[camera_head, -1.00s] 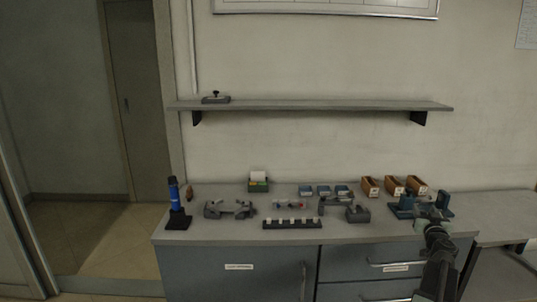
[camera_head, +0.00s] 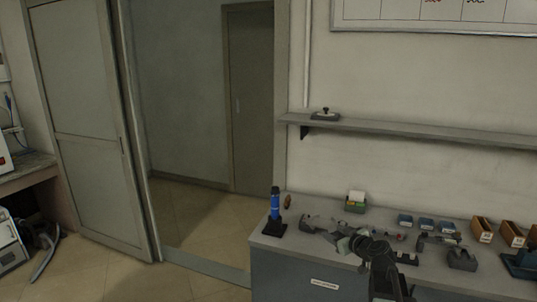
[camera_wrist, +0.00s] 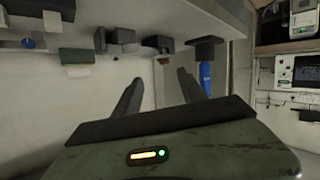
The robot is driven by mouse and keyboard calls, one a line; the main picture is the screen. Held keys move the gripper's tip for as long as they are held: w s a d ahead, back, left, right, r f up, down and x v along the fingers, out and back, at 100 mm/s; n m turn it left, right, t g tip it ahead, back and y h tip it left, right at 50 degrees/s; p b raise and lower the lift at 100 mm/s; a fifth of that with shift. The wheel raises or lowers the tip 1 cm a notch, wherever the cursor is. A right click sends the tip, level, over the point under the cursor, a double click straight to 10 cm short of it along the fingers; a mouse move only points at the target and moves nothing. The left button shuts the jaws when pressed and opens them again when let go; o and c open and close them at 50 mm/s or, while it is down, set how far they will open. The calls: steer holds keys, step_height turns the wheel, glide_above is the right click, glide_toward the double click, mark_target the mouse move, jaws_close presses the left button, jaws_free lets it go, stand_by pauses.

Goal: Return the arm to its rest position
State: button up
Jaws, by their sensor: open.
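My gripper (camera_head: 345,243) shows in the head view over the left part of the workbench, in front of a grey fixture (camera_head: 314,222). In the wrist view the two fingers of my gripper (camera_wrist: 158,88) are spread apart with nothing between them. My arm reaches in from the bottom edge of the head view and hides part of the bench front. How high the gripper is above the bench is hard to tell.
A blue cylinder on a black stand (camera_head: 275,212) is left of my gripper. A shelf (camera_head: 420,132) hangs above. Open floor (camera_head: 190,225) lies left, by the doorway.

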steer(key=s+a+f+n+g+p, duration=0.1)
steer(key=s+a+f+g, duration=0.3)
steer(key=a, duration=0.5)
steer(key=s+a+f+n+g+p, duration=0.1)
steer(key=s+a+f+g, duration=0.2)
steer(key=s+a, duration=0.45)
steer(key=s+d+f+m+g+h, duration=0.2)
steer(key=s+d+f+m+g, duration=0.1)
steer(key=s, duration=0.3)
steer(key=s+d+f+m+g+h, duration=0.2)
steer(key=s+d+f+m+g, duration=0.1)
steer(key=s, duration=0.4)
steer(key=shift+d+m, duration=0.4)
steer(key=shift+m, duration=0.4)
steer(key=shift+c, duration=1.4)
